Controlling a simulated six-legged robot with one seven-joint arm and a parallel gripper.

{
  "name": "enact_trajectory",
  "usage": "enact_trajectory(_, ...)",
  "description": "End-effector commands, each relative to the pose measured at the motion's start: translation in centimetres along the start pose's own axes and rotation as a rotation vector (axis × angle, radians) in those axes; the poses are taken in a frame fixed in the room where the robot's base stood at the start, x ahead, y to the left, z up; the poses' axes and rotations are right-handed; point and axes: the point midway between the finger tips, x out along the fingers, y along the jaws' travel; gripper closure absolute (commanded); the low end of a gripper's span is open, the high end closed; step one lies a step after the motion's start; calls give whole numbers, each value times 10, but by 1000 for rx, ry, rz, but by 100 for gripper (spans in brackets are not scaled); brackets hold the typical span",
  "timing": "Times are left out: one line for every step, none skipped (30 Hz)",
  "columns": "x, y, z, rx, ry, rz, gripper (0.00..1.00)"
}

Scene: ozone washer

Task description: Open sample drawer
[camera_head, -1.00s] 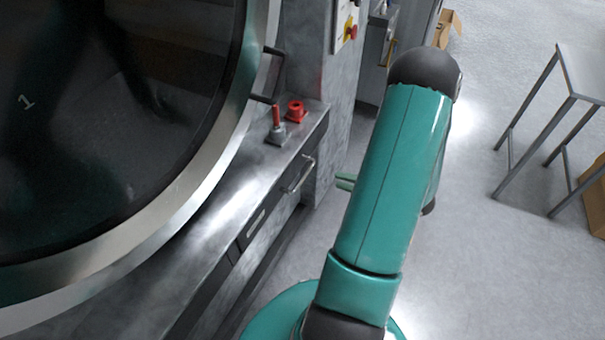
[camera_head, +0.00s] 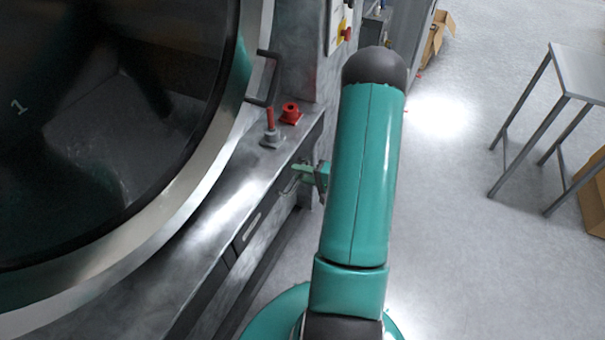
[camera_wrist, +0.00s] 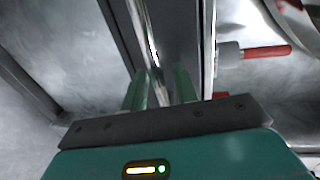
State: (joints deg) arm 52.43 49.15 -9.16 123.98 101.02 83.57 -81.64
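The sample drawer is set in the front of the grey metal ledge, with a thin metal handle (camera_head: 290,186) partly covered by my gripper (camera_head: 306,173) in the head view. In the wrist view, the shiny handle bar (camera_wrist: 146,38) runs down between the two green fingers of my gripper (camera_wrist: 160,88). The bar lies closer to the left finger, and a gap shows on the right, so the fingers look open around it. The drawer front (camera_wrist: 178,40) lies beyond the bar and looks shut.
A red-handled lever (camera_head: 270,122) and a red knob (camera_head: 290,112) stand on the ledge above the drawer. The large round washer door (camera_head: 130,120) fills the left. Open floor (camera_head: 450,210) lies to the right, with a metal table (camera_head: 580,72) beyond.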

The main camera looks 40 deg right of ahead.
Motion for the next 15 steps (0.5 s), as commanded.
enact_trajectory(0, 0, 0, 0, 0, 0, 71)
enact_trajectory(0, 0, 0, 0, 0, 0, 77)
enact_trajectory(0, 0, 0, 0, 0, 0, 85)
enact_trajectory(0, 0, 0, 0, 0, 0, 90)
enact_trajectory(0, 0, 0, 0, 0, 0, 96)
enact_trajectory(0, 0, 0, 0, 0, 0, 100)
enact_trajectory(0, 0, 0, 0, 0, 0, 100)
enact_trajectory(0, 0, 0, 0, 0, 0, 100)
enact_trajectory(0, 0, 0, 0, 0, 0, 100)
enact_trajectory(0, 0, 0, 0, 0, 0, 100)
enact_trajectory(0, 0, 0, 0, 0, 0, 100)
enact_trajectory(-1, 0, 0, 0, 0, 0, 100)
enact_trajectory(-3, 0, 0, 0, 1, 0, 100)
enact_trajectory(-5, 1, -1, 0, 1, 0, 100)
enact_trajectory(-10, 2, -1, 0, 2, 0, 100)
